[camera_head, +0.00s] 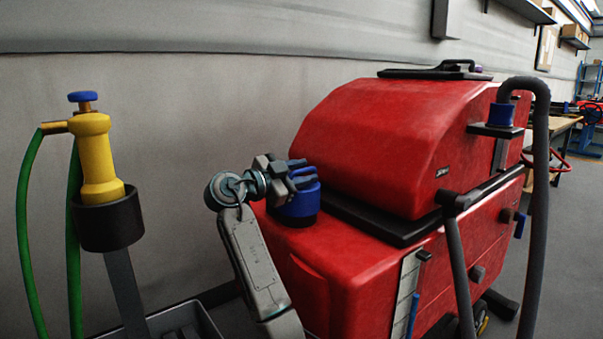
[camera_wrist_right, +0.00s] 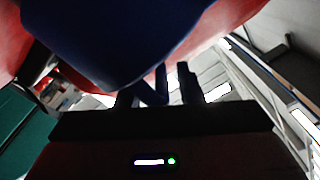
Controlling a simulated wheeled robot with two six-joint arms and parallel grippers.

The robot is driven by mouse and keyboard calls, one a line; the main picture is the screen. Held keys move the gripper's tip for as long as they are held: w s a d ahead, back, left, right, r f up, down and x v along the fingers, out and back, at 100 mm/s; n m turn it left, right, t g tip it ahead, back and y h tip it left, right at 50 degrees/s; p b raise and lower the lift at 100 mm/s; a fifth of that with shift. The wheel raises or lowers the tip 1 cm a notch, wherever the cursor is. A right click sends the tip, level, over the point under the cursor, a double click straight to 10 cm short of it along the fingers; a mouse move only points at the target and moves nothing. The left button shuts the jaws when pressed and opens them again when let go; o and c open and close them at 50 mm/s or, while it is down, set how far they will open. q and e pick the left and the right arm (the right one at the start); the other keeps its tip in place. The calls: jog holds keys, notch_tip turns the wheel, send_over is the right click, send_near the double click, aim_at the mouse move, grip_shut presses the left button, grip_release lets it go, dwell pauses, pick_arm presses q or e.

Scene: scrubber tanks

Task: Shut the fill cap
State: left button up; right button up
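The blue fill cap (camera_head: 300,207) is on the front left top of the red scrubber tank, next to the raised red hood. My right gripper (camera_head: 303,174) is at the upper part of the cap, its fingers pointing right across it. The fingers partly hide the cap, so I cannot tell whether its lid is raised or down. In the right wrist view the blue cap (camera_wrist_right: 112,38) fills the upper left, close beyond the dark fingers (camera_wrist_right: 166,88). I cannot tell whether the fingers touch it or how far apart they are. My left gripper is out of view.
The red scrubber (camera_head: 385,150) has a black handle bar and a grey hose (camera_head: 541,160) at the right. A yellow nozzle (camera_head: 96,155) with a green hose stands in a black holder (camera_head: 108,222) at the left. A grey wall is behind.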

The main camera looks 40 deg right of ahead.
jog(key=a+p, duration=0.1)
jog(key=a, duration=0.9)
jog(key=shift+w+a+f, duration=0.15)
jog(key=shift+w+a, duration=0.2)
jog(key=shift+a, duration=0.05)
